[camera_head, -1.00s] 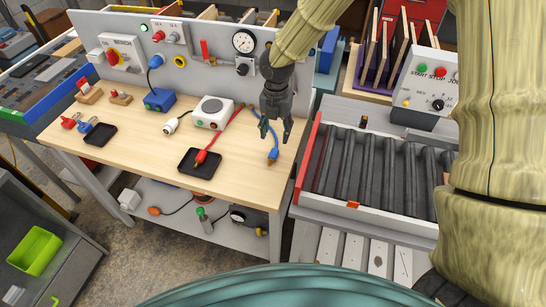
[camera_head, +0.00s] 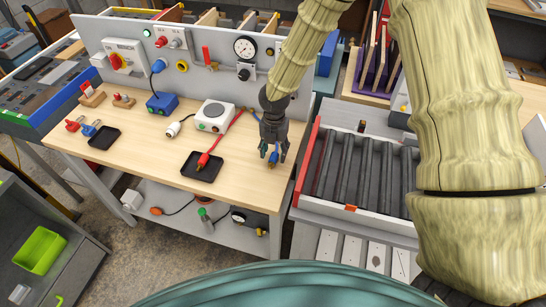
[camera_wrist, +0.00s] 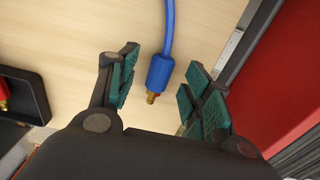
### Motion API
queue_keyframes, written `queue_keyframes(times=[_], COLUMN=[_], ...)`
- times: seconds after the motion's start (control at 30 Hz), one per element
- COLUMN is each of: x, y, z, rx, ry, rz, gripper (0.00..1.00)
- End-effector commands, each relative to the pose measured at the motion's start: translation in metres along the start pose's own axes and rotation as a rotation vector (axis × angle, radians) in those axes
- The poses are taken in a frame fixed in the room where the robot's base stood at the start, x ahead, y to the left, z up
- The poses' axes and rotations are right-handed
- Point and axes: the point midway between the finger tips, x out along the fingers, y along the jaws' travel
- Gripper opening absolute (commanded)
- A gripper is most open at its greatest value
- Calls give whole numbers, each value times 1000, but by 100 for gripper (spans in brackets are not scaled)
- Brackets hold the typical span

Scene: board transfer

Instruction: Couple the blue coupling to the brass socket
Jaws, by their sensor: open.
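The blue coupling (camera_wrist: 159,72) is a blue sleeve with a brass tip on a blue hose. In the wrist view it lies over the wooden bench top between my two green-padded fingers, with gaps on both sides. My gripper (camera_head: 273,154) is open, pointing down over the right part of the bench. In the head view the coupling (camera_head: 274,158) shows between the fingertips, partly hidden. I cannot surely identify the brass socket; the back panel carries a gauge (camera_head: 245,47) with a black fitting (camera_head: 245,73) below it and a yellow-ringed port (camera_head: 182,66).
A black tray (camera_head: 188,173) with a red connector (camera_head: 203,160) lies left of my gripper. A white box (camera_head: 213,117) stands behind it. The red-edged roller conveyor (camera_head: 350,208) is close on the right. The front of the bench top is mostly clear.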

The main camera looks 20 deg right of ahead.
Motion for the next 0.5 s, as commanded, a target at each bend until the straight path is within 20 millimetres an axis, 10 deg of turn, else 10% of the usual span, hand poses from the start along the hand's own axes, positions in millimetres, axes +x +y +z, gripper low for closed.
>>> queue_keyframes(times=[0.5], x=[19], y=[0], z=[0], rx=[-1], ry=[0], rz=[0], gripper=[50])
